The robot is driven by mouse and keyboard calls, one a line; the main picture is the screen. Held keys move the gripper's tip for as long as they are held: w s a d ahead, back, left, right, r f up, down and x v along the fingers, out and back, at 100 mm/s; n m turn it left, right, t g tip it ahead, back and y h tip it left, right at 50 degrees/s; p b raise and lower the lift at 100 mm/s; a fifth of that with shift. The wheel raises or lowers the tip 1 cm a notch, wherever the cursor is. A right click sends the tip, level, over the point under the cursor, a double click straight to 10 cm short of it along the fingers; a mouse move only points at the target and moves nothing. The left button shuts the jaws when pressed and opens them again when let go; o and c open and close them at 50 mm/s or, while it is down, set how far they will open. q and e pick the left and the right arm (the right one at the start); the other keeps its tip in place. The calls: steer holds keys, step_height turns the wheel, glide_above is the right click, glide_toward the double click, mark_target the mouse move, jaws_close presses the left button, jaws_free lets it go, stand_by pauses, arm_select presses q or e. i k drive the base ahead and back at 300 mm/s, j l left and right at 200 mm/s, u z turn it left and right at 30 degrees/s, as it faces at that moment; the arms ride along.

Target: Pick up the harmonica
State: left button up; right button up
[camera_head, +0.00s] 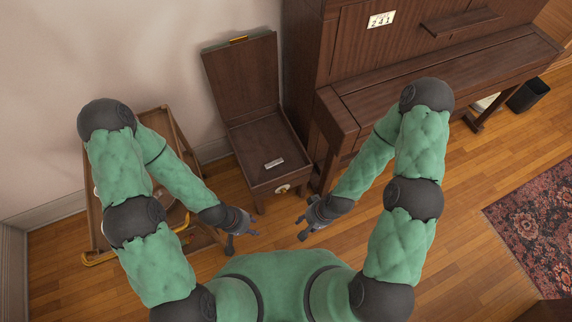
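The harmonica (274,163) is a small light silvery bar. It lies inside a dark wooden box-like cabinet (262,184) on legs, whose lid (243,75) stands open against the wall. My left gripper (244,240) is in front of the cabinet, below and left of the harmonica, and holds nothing that I can see. My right gripper (300,228) is in front and to the right of the cabinet, also apart from the harmonica. Its fingers look spread and nothing shows between them. Both grippers are small in this view.
An upright piano (400,100) stands close on the cabinet's right. A wooden cart (172,125) stands on the left, partly behind my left arm. A dark bin (528,95) and a patterned rug (540,220) are at the right. Wooden floor is clear right of my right arm.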

mark_target(280, 161)
steer(key=i+l, duration=0.1)
steer(key=l, duration=0.15)
steer(key=i+l, duration=0.1)
steer(key=l+u, duration=0.25)
steer(key=u, duration=0.15)
steer(key=i+l+u, duration=0.1)
steer(key=l+u, duration=0.35)
steer(key=u, duration=0.85)
